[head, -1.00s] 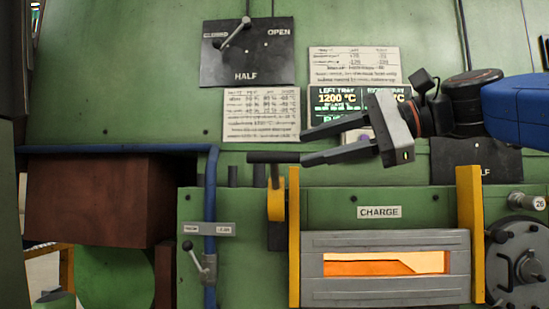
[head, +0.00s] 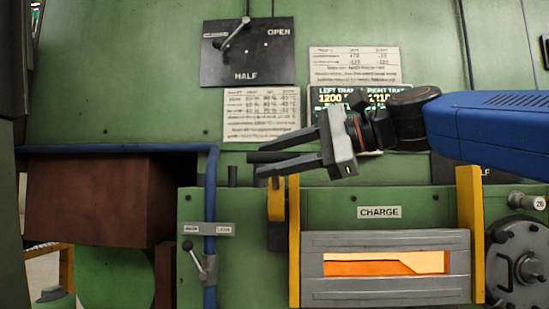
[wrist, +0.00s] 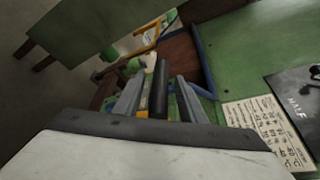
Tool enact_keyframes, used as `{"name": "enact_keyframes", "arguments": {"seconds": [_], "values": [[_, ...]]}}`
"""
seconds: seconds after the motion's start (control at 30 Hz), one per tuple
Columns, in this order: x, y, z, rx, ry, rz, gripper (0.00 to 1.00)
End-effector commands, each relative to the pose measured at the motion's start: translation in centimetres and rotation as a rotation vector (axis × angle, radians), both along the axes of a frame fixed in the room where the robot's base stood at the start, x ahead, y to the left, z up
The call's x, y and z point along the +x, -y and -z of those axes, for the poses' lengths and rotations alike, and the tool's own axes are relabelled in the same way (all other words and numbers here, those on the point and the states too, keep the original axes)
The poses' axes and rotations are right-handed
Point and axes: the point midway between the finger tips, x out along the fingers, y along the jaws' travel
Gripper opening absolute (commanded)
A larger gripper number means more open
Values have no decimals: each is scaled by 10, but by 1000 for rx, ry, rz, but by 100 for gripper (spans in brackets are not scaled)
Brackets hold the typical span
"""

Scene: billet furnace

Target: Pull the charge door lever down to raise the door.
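The charge door lever has a black bar handle (head: 256,157) on a yellow arm (head: 276,202), left of the charge door. The handle is up, above the door's top edge. My gripper (head: 262,160) is open, with one finger above the handle and one below it in the head view. In the wrist view the dark handle (wrist: 161,88) stands between the two grey fingers, with a gap on both sides. The grey charge door (head: 390,292) is down between yellow posts, and its window glows orange. The fingers partly hide the handle.
A blue vertical pipe (head: 210,180) and a small lever (head: 195,255) stand left of the door. A brown block (head: 95,200) is further left. A black panel with a handle (head: 247,60), paper charts (head: 262,114) and a temperature display are on the green wall.

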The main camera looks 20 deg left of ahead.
Motion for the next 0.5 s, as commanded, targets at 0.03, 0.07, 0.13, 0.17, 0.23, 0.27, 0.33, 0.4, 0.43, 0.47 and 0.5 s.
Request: {"name": "enact_keyframes", "arguments": {"seconds": [0.03, 0.07, 0.13, 0.17, 0.23, 0.27, 0.33, 0.4, 0.43, 0.47, 0.5], "values": [[0, 0, 0, 0, 0, 0, 37], [0, 0, 0, 0, 0, 0, 37], [0, 0, 0, 0, 0, 0, 30], [0, 0, 0, 0, 0, 0, 23], [0, 0, 0, 0, 0, 0, 6], [0, 0, 0, 0, 0, 0, 0], [0, 0, 0, 0, 0, 0, 0], [0, 0, 0, 0, 0, 0, 0], [0, 0, 0, 0, 1, 0, 0], [-1, 1, 1, 1, 2, 0, 0], [-1, 1, 1, 0, 4, 0, 0]]}}
